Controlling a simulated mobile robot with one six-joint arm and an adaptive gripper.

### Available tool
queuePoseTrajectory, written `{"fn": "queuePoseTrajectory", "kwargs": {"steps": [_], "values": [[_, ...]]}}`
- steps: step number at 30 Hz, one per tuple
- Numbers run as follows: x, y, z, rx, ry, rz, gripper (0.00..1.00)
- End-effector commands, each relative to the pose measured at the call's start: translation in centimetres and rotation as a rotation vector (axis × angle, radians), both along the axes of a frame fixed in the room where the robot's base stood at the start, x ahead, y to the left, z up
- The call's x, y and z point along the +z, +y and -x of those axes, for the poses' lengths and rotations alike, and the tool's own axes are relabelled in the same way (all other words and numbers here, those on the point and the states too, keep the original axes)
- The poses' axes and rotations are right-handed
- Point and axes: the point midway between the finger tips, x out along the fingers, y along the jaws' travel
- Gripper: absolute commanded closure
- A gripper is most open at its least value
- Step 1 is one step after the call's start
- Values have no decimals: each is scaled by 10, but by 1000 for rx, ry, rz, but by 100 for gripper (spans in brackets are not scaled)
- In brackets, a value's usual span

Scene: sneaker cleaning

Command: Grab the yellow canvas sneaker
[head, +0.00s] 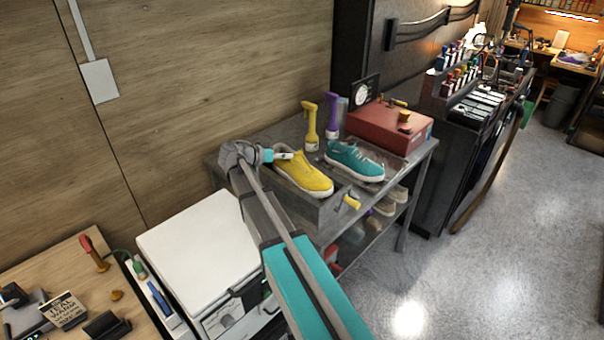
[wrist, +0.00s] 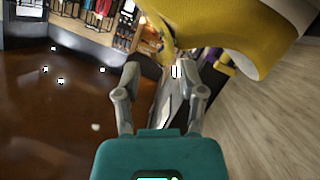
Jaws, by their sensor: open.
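The yellow canvas sneaker (head: 303,173) with a white sole rests upright on the grey table, its toe toward the lower right. In the wrist view the yellow sneaker (wrist: 235,32) is large and close at the top right, only partly in frame. My gripper (head: 286,155) is at the heel end of the sneaker, near its opening. In the wrist view the gripper (wrist: 168,74) has its two fingers spread, with nothing held between them. The sneaker lies beyond and above the fingers there. I cannot tell whether a finger touches it.
A teal sneaker (head: 354,160) sits close to the right. A yellow spray bottle (head: 310,128) and a purple one (head: 331,118) stand behind. A red box (head: 390,127) is at the back right of the grey table (head: 283,131). A white-topped appliance (head: 200,245) stands nearer.

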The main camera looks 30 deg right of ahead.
Motion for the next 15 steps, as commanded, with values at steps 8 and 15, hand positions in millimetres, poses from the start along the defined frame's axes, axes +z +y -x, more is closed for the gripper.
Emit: {"fn": "queuePoseTrajectory", "kwargs": {"steps": [8,15], "values": [[-8,-23,-7,-2,0,0,48],[-15,-44,-9,0,1,0,48]]}}
